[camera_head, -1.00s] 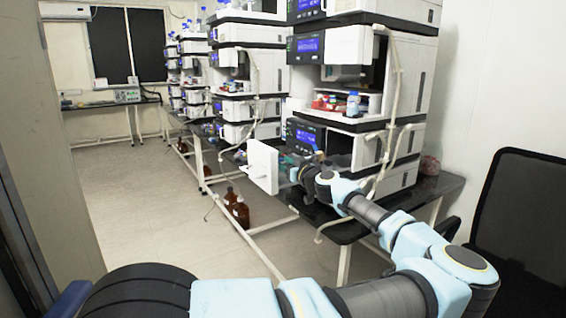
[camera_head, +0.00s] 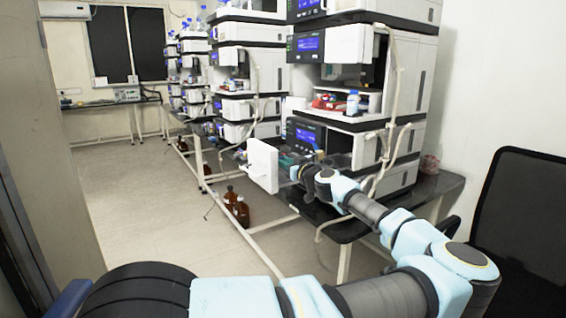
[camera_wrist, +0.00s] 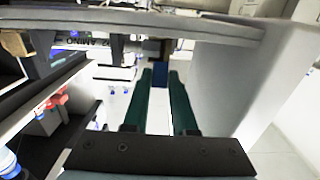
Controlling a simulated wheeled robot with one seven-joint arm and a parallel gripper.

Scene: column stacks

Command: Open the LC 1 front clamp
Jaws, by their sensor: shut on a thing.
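The nearest column stack (camera_head: 424,85) stands on the dark bench at the right in the head view. A white front panel (camera_head: 262,165) sticks out from its lower part, and it fills the right of the wrist view (camera_wrist: 225,85). My gripper (camera_head: 291,163) is low at the front of this stack, just right of the panel. In the wrist view its green fingers (camera_wrist: 160,75) point forward with a small dark blue piece (camera_wrist: 161,76) between their tips. I cannot tell for certain whether this is the front clamp. The contact is small and partly hidden.
A shelf in the stack holds a blue-capped bottle (camera_head: 352,103) and red items (camera_head: 327,103). A pale tube (camera_head: 394,100) hangs down the stack's front. Brown bottles (camera_head: 241,213) stand on the floor. A black chair (camera_head: 520,200) is at right. The floor at left is clear.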

